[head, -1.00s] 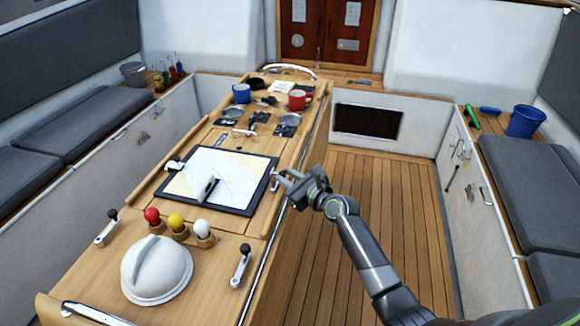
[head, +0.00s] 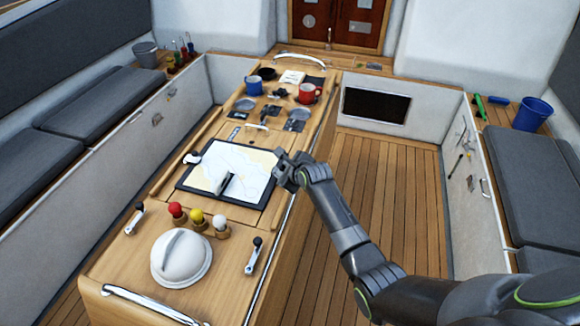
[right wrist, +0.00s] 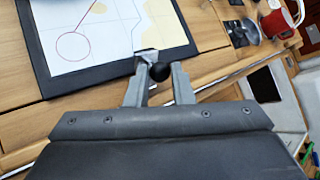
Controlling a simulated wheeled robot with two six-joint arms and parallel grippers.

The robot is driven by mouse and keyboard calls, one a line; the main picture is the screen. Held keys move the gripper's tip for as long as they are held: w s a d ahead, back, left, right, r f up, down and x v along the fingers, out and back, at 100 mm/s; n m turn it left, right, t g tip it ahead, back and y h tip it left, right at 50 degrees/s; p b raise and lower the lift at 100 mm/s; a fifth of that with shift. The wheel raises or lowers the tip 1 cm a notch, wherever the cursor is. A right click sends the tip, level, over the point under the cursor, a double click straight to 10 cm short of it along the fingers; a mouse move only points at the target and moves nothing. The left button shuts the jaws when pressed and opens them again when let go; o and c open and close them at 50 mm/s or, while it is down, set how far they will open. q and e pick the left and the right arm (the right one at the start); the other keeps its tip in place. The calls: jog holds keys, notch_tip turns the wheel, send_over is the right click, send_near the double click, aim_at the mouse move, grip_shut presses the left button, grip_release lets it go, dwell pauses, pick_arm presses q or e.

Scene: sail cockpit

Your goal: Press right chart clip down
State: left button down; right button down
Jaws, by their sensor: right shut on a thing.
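The chart (head: 245,158) lies on a dark board on the wooden console, and part of it also shows in the right wrist view (right wrist: 110,30). The right chart clip, a pale lever (right wrist: 147,56) with a black ball knob (right wrist: 160,71), is at the board's right edge. My right gripper (head: 281,163) is at that edge. In the right wrist view its fingers (right wrist: 160,80) are shut on the knob, one on each side. The clip is mostly hidden by the gripper in the head view. The left chart clip (head: 192,158) is at the board's left edge. My left gripper is out of view.
A pale upright tool (head: 220,181) stands on the chart. Red, yellow and white knobs (head: 198,217), a white dome (head: 181,258) and a black-knobbed lever (head: 254,256) are nearer. Blue and red mugs (head: 308,93) stand behind. The floor (head: 385,190) to the right is clear.

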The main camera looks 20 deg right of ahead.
aim_at(275, 168)
jog(key=shift+w+a+n+g+h, duration=0.55)
jog(key=shift+a+g+h, duration=0.25)
jog(key=shift+g+h, duration=0.1)
jog(key=shift+w+a+f+n+g+h+b, duration=0.1)
jog(key=shift+w+a+n+g+h+b, duration=0.2)
jog(key=shift+a+g+h+b, duration=0.25)
jog(key=h+b, duration=0.1)
jog(key=b, duration=0.1)
jog(key=w+a+f+n+g+h+b, duration=0.1)
jog(key=b, duration=0.2)
jog(key=g+h+b, duration=0.1)
jog(key=h+b, duration=0.1)
jog(key=shift+w+a+f+n+g, duration=0.15)
jog(key=shift+a+f+n+g, duration=0.1)
jog(key=shift+a+f, duration=0.15)
jog(key=shift+a+g+h+b, duration=0.25)
jog(key=shift+h+b, duration=0.2)
jog(key=shift+b, duration=1.05)
jog(key=shift+f, duration=0.1)
jog(key=c, duration=1.5)
grip_release()
jog(key=shift+o, duration=1.2)
jog(key=shift+w+f, duration=0.1)
jog(key=shift+w, duration=0.1)
